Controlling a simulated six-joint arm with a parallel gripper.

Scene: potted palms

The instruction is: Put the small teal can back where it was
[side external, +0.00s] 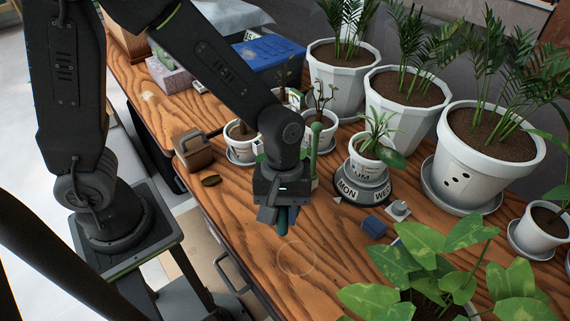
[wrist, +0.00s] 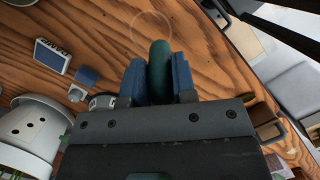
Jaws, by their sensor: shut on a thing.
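The small teal can (wrist: 159,56) is between the two blue fingers of my gripper (wrist: 158,75) in the wrist view, and the gripper is shut on it. In the side view my gripper (side external: 283,222) points down over the front part of the wooden table, with only a little of the can (side external: 284,215) showing between the fingers. A faint pale ring (side external: 296,259) marks the bare wood just in front of the gripper; it also shows in the wrist view (wrist: 151,27) beyond the can's end. I cannot tell whether the can touches the table.
Large white pots (side external: 485,148) line the back, and broad leaves (side external: 415,265) fill the front right. The wood around the ring is clear.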

